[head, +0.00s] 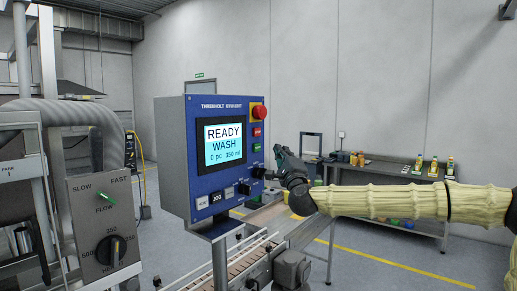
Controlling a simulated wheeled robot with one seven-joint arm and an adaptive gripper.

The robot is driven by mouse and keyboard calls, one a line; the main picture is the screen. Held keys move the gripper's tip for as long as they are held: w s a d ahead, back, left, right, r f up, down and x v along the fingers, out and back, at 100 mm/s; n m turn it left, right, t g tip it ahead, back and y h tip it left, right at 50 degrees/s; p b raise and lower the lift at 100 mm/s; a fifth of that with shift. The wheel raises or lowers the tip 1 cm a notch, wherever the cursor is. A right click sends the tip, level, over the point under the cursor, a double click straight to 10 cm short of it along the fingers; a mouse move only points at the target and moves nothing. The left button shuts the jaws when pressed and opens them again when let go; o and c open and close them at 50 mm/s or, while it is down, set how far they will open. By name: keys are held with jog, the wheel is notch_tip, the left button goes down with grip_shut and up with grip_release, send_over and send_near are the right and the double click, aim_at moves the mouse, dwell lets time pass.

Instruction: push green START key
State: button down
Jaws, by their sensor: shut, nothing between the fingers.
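The blue control panel (178,150) stands on a post in the middle of the head view, its screen (224,144) reading READY, WASH, 0 pc 350 ml. The small green key (257,147) is on the panel's right side, below a red key (257,132). Its lettering is too small to read. My gripper (278,153) is shut and empty, just to the right of the green key. It appears apart from the key, though depth is hard to judge. The green key is not hidden.
A red emergency-stop button (258,111) tops the key column. Black knobs (258,172) and lower keys (216,197) sit nearby on the panel. A conveyor (240,266) runs below. A grey flow-control box (104,225) is at left; a bench (390,178) with bottles stands behind my arm.

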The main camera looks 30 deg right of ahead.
aim_at(257, 147)
jog(key=shift+w+a+f+b, duration=0.1)
jog(key=shift+w+a+b, duration=0.2)
jog(key=shift+w, duration=0.5)
jog(key=shift+w+a+f+b, duration=0.1)
jog(key=shift+w+a+b, duration=0.15)
jog(key=shift+w, duration=0.6)
jog(key=shift+w+a+f+b, duration=0.1)
jog(key=shift+w+a+b, duration=0.2)
jog(key=shift+w, duration=0.5)
jog(key=shift+a+r, duration=0.1)
jog(key=shift+w, duration=0.1)
jog(key=shift+w+a+b, duration=0.2)
jog(key=shift+w+b, duration=0.1)
jog(key=shift+b, duration=0.15)
jog(key=shift+w+a+b, duration=0.15)
jog(key=shift+w+b, duration=0.2)
jog(key=shift+s, duration=0.15)
dwell(0.6)
jog(key=shift+s+d+b, duration=0.3)
jog(key=shift+s+b, duration=0.1)
jog(key=shift+s, duration=0.25)
